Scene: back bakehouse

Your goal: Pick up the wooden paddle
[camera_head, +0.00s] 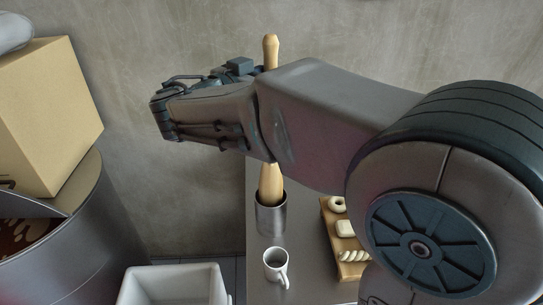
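A long pale wooden tool (271,184) stands upright in a grey metal pot (271,215) on the counter. Its rounded top end shows above my arm and its middle is hidden behind the arm. Its shape looks more like a rolling pin than a flat paddle, and I cannot tell whether it is the wooden paddle. My gripper (163,114) is at the left end of the arm, raised in front of the wall and to the left of the tool, apart from it. Its fingers are too unclear to tell whether they are open.
A white mug (276,266) stands in front of the pot. A wooden board (327,219) with pale dough pieces lies to the right, partly behind my arm. A white bin (172,287) is at bottom centre-left. A cardboard box (48,115) sits on a large metal drum (95,225) at left.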

